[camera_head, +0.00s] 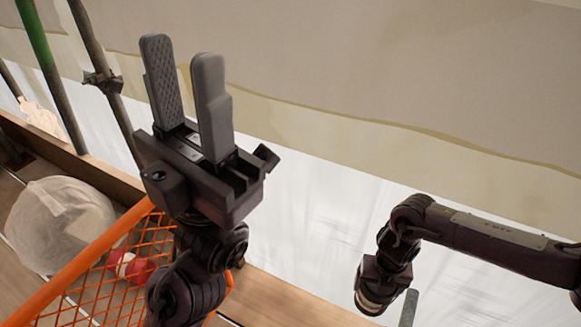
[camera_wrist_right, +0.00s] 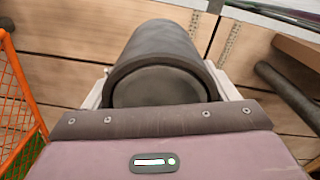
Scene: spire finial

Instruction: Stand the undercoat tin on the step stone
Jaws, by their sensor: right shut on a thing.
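My left gripper (camera_head: 186,95) points up in the head view, its two fingers apart with nothing between them. In the right wrist view my right gripper (camera_wrist_right: 160,92) is shut on a dark grey, round tin (camera_wrist_right: 158,50), with pale finger edges at both sides of it. The tin has a raised rim around a flat end; no label shows, so I cannot tell for sure that it is the undercoat tin. It is above wooden boards; whether it touches them is unclear. In the head view the right gripper's fingers are not clearly visible. I cannot make out the step stone.
An orange mesh barrier (camera_head: 85,262) stands at lower left, and also shows in the right wrist view (camera_wrist_right: 15,95). Beyond it are a pale translucent bag (camera_head: 58,222) and a red-and-white item (camera_head: 130,266). Scaffold poles (camera_head: 52,75) rise at upper left, before pale sheeting.

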